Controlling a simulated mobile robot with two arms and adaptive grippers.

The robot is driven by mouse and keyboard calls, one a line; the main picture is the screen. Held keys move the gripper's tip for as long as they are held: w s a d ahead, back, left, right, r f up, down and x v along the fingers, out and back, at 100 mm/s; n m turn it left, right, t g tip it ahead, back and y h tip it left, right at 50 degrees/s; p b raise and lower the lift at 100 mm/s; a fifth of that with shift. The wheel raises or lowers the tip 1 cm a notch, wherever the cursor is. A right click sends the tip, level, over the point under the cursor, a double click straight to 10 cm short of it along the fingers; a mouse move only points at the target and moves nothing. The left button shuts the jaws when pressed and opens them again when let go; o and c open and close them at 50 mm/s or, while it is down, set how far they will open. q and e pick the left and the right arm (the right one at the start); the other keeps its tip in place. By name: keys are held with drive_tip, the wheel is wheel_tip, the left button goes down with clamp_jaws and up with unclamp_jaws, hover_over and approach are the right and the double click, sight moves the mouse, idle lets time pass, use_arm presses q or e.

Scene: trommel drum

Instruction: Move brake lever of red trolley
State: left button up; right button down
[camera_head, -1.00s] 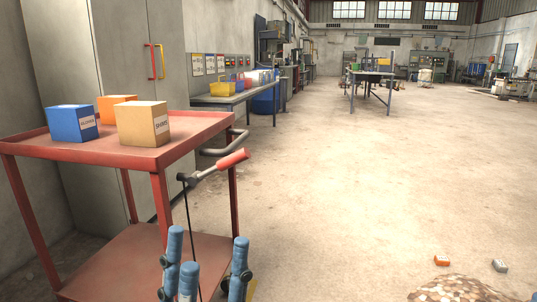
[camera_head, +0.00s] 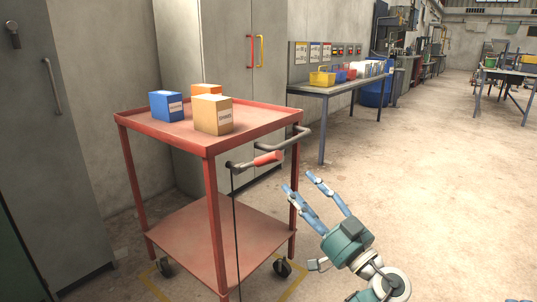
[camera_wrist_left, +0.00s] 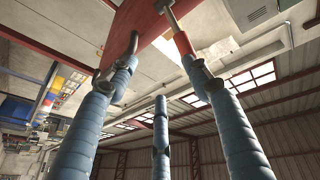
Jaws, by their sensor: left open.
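The red trolley (camera_head: 211,165) stands left of centre in the head view. Its brake lever (camera_head: 268,158) has a red grip on a grey arm and sticks out to the right below the top tray. A dark cable hangs from the lever's pivot. My left gripper (camera_head: 300,182) is open, its blue fingers pointing up and left, just below and right of the lever in the picture. In the left wrist view the red grip (camera_wrist_left: 183,43) shows beyond the open fingers (camera_wrist_left: 160,75); whether a finger touches it I cannot tell. My right gripper is not in view.
A grey bent push handle (camera_head: 297,138) sticks out of the trolley close to the lever. Blue, orange and tan boxes (camera_head: 213,115) stand on the top tray. Grey cabinets (camera_head: 205,55) stand behind, and a workbench (camera_head: 340,87) at the back right.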

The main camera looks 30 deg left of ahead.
sight(269, 159)
use_arm(q)
drive_tip(key=a+r, duration=0.2)
drive_tip(key=a, duration=0.1)
drive_tip(key=a+r+n+g, duration=0.1)
drive_tip(key=a+r, duration=0.1)
drive_tip(key=a, duration=0.1)
drive_tip(key=a+r+n+g+y, duration=0.1)
drive_tip(key=a+r, duration=0.1)
drive_tip(key=a, duration=0.1)
drive_tip(key=shift+w+a, duration=0.15)
drive_tip(key=shift+a, duration=0.2)
clamp_jaws()
